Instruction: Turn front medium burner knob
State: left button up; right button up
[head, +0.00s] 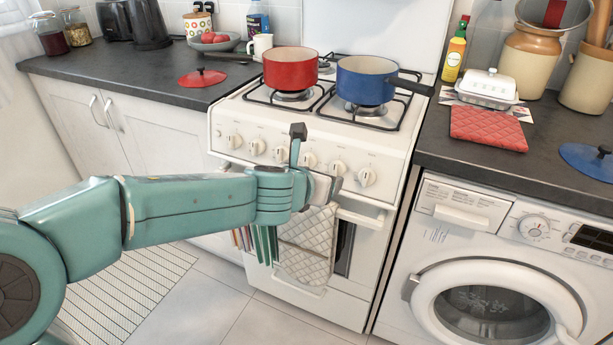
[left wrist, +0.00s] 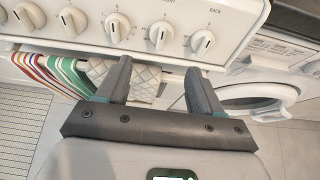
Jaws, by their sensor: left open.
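A row of cream burner knobs (head: 309,160) runs along the front panel of the white stove (head: 345,140). In the left wrist view several knobs show along the top. One knob (left wrist: 160,35) lies above the gap between my fingers, with another knob (left wrist: 118,28) to its left and one (left wrist: 203,42) to its right under a "BACK" label. I cannot read which is the front medium one. My left gripper (head: 325,188) is in front of the stove, just below the panel. It also shows in the left wrist view (left wrist: 158,68), open and empty. My right gripper is not in view.
A red pot (head: 290,72) and a blue pot (head: 366,85) stand on the burners. An oven handle (head: 360,217) and a hanging patterned cloth (head: 308,245) are below the knobs. A washing machine (head: 500,260) stands to the right under the counter.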

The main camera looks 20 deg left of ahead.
pick_arm(q)
jog(key=p+v, duration=0.2)
jog(key=v, duration=0.5)
jog(key=shift+s+r, duration=0.2)
jog(key=shift+s, duration=0.05)
